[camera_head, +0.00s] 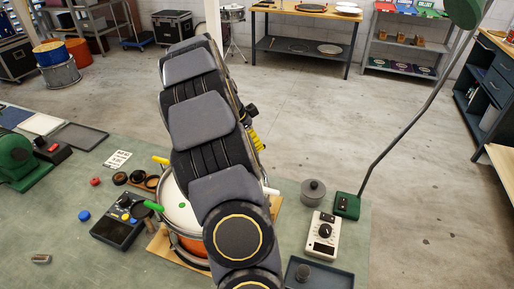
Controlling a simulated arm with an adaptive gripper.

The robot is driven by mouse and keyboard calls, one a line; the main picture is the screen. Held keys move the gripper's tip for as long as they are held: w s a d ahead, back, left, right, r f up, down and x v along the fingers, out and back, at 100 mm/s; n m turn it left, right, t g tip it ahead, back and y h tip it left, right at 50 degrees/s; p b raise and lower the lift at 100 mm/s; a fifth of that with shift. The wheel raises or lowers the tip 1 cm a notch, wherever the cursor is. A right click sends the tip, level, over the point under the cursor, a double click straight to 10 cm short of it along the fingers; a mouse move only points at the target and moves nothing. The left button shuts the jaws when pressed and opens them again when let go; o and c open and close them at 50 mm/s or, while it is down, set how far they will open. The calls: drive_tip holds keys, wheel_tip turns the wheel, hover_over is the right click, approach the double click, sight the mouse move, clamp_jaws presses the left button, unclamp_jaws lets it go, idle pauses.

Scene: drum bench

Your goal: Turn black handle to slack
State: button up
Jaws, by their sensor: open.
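A drum with a white head (176,208) and an orange shell (195,246) stands on a wooden board on the green bench, largely behind my arm. Coloured handles stick out around its rim: a yellow handle (160,160) at the back left, a green handle (153,206) at the left and a white handle (270,191) at the right. I cannot make out a black handle; part of the rim is hidden by my arm. My gripper is hidden behind my arm, so its place relative to the drum cannot be seen.
Left of the drum are a dark control box (118,229), black rings (136,177) and a green machine (20,160). Right of it are a grey lidded pot (313,192), a white meter (320,238), a green lamp base (346,205) and a dark tray (335,279). The front-left bench is mostly clear.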

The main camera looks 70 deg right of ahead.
drive_tip(key=x, duration=0.3)
drive_tip(key=shift+s+d+f, duration=0.1)
drive_tip(key=shift+d+f, duration=0.05)
drive_tip(key=shift+f, duration=0.15)
clamp_jaws()
